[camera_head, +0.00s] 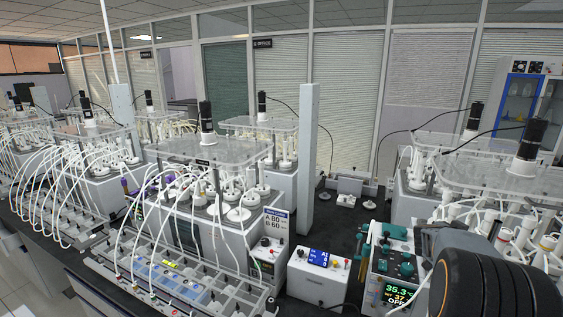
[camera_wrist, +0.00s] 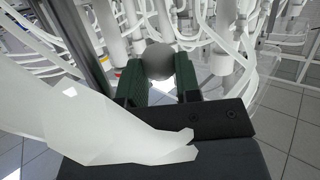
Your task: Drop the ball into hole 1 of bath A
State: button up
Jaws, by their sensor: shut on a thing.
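In the wrist view my gripper (camera_wrist: 160,78) has green fingers closed on a grey ball (camera_wrist: 158,61), held between the tips. Behind the ball are white tubes and bottle-like vessels, blurred, so I cannot tell how far the ball is from any bath. In the head view one reactor bath (camera_head: 180,222) stands left of centre with a clear raised plate, a black motor and several white fittings. Another bath (camera_head: 405,200) stands at the right, partly hidden by my arm. I cannot read which is bath A or make out hole 1. My gripper is outside the head view.
A controller reading 35.3 (camera_head: 396,270) stands at front right, beside a white box with a blue display (camera_head: 319,275). A sign with A 80 and B 60 (camera_head: 275,224) stands near the left bath. A tube rack (camera_head: 175,275) fills the front left. A white post (camera_head: 308,150) rises mid-bench.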

jog(key=shift+f, duration=1.4)
jog(key=o, duration=1)
jog(key=b+v, duration=0.1)
jog(key=v, duration=1.2)
jog(key=shift+s+a, duration=0.1)
jog(key=shift+a, duration=0.3)
